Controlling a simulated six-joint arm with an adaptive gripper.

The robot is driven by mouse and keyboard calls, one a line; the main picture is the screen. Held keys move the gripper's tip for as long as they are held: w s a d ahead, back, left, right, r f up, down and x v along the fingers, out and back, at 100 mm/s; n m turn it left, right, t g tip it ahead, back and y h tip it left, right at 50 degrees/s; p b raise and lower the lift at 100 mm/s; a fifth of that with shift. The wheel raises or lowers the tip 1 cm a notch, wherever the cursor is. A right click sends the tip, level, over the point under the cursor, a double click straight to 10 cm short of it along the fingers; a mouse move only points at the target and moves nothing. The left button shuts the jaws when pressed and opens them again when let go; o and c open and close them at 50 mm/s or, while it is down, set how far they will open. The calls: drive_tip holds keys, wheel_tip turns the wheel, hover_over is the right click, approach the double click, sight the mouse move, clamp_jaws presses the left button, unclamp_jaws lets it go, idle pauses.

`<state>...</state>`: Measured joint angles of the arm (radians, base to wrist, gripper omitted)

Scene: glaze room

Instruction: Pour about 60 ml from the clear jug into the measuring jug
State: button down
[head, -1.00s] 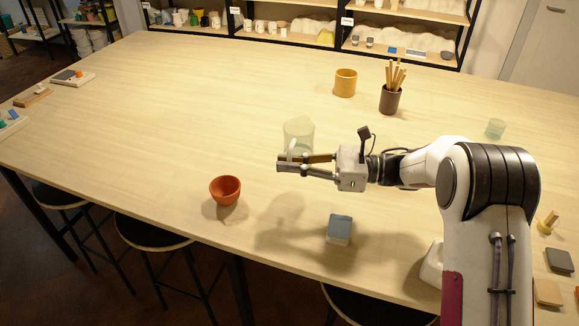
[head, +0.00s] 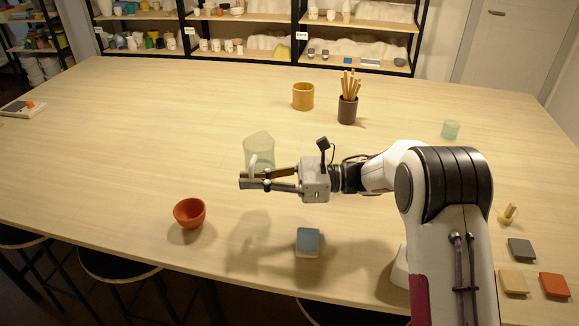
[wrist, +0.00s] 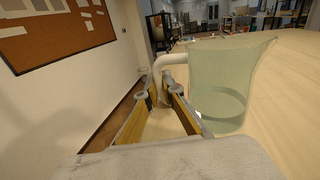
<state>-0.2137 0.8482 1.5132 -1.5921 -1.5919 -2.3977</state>
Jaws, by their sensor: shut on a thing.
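The clear jug (head: 258,149), pale green and see-through, stands upright at the tip of my gripper (head: 254,180). In the wrist view, the jug (wrist: 222,75) has its spout at the upper right and its pale handle (wrist: 170,60) between my fingers. My gripper (wrist: 165,98) is shut on that handle. A darker green band low in the jug may be liquid or the base. I cannot tell whether the jug touches the table. A small see-through green vessel (head: 450,130) stands at the right; I cannot tell whether it is the measuring jug.
An orange-red bowl (head: 189,213) and a blue-topped block (head: 308,242) sit nearer the front. A yellow pot (head: 303,96) and a dark cup of sticks (head: 348,108) stand behind. Several tiles (head: 522,249) lie at the right. The table's left middle is clear.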

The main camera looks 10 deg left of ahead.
sight(253, 165)
drive_tip(key=shift+r, duration=0.15)
drive_tip(key=r+m+t, duration=0.1)
drive_tip(key=r+t, duration=0.1)
drive_tip(key=r+m+t, duration=0.2)
drive_tip(key=t, duration=0.1)
drive_tip(key=shift+a+r+m+t+y, duration=0.2)
drive_tip(key=shift+m+t+y, duration=0.1)
drive_tip(key=shift+w+d+f+m+t, duration=0.2)
drive_tip(key=shift+w+d+m+t, duration=0.15)
drive_tip(key=shift+m+t, duration=0.45)
drive_tip(key=w+d+f+m+t, duration=0.1)
drive_tip(key=t, duration=0.1)
drive_tip(key=d+f+m+t+h, duration=0.1)
drive_tip(key=f+t, duration=0.1)
drive_tip(key=w+d+f+m+t+h, duration=0.1)
drive_tip(key=d+t, duration=0.1)
drive_tip(key=shift+w+f, duration=0.25)
drive_tip(key=shift+w, duration=0.1)
drive_tip(key=shift+w+d+f+m+h, duration=0.2)
drive_tip(key=shift+w+f+m+h, duration=0.1)
drive_tip(key=shift+m, duration=0.1)
drive_tip(key=shift+r, duration=0.1)
